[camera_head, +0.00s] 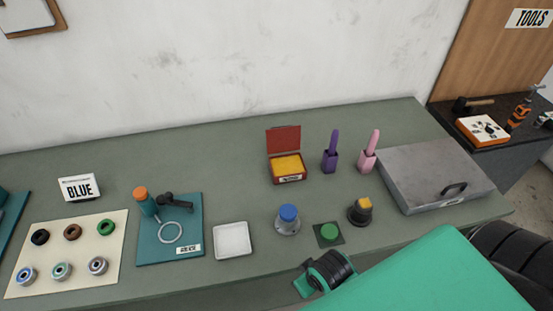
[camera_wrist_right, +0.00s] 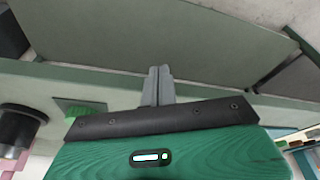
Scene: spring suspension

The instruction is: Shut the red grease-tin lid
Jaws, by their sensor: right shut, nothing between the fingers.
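The red grease tin (camera_head: 288,178) stands on the bench near the wall in the head view. Its red lid (camera_head: 283,138) is open, standing upright at the back edge. Yellow grease (camera_head: 288,164) shows inside. My right gripper (camera_wrist_right: 159,72) is shut and empty in the right wrist view. The tin does not show in that view. In the head view my right arm comes in from the bottom right, well in front of the tin, and its fingertips cannot be made out there. My left gripper is not in view.
Purple (camera_head: 331,154) and pink (camera_head: 368,153) holders stand right of the tin. In front are a blue-topped knob (camera_head: 288,215), a green button (camera_head: 328,233) and a yellow-topped switch (camera_head: 361,210). A grey metal case (camera_head: 425,170) is at right, a white tray (camera_head: 232,240) at left.

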